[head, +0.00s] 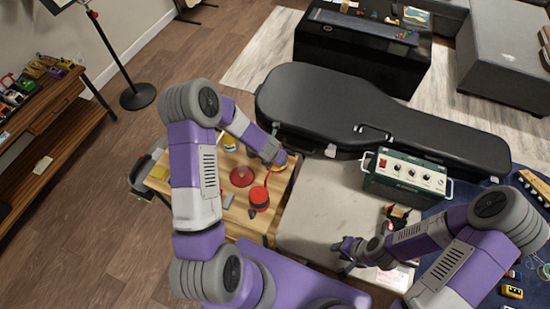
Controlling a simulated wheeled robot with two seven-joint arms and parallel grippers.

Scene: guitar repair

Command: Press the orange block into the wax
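A round red disc (242,176), which may be the wax, lies on the small wooden table (282,184). A red round pot (259,198) with a cord stands just in front of it. My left gripper (284,160) is at the table's far right corner, mostly hidden by its own wrist. A small yellow-orange patch shows beside it; I cannot tell whether it is the orange block or whether it is held. My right gripper (342,256) is low over the pale floor area right of the table, its dark fingers apart and seemingly empty.
A black guitar case (345,108) lies behind the table. A green amplifier box (405,174) with knobs stands to the right. A wooden side bench (58,135) and a black stand (137,96) are at left.

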